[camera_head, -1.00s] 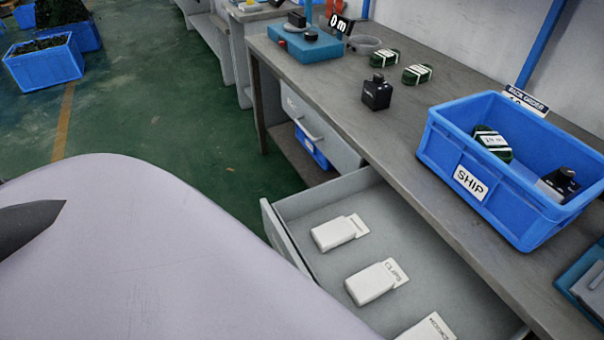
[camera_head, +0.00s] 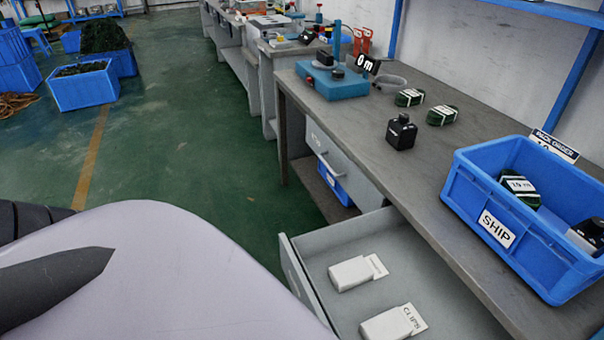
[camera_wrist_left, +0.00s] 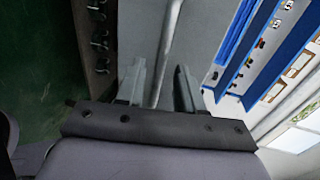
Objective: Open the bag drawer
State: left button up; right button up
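A closed grey drawer (camera_head: 352,172) with a bar handle (camera_head: 328,164) and a small unreadable label sits under the bench in the head view. Nearer, a second grey drawer (camera_head: 335,235) stands pulled out, with white packets (camera_head: 352,272) inside; one is marked CLIPS. I cannot read which is the bag drawer. In the left wrist view my left gripper (camera_wrist_left: 160,84) has its two fingers apart. A pale handle bar (camera_wrist_left: 170,40) runs between them in front of a grey panel, with gaps showing. The left gripper is outside the head view. My right gripper is not in view.
A blue SHIP bin (camera_head: 525,215) stands on the grey bench (camera_head: 440,110), near a black block (camera_head: 401,132), green coils (camera_head: 442,115) and a blue device (camera_head: 332,82). A blue bin (camera_head: 333,184) sits on the shelf below. Green floor (camera_head: 200,150) lies open to the left.

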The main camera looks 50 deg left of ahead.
pick_arm(q)
jog(key=shift+v, duration=2.75)
jog(key=shift+s, duration=0.15)
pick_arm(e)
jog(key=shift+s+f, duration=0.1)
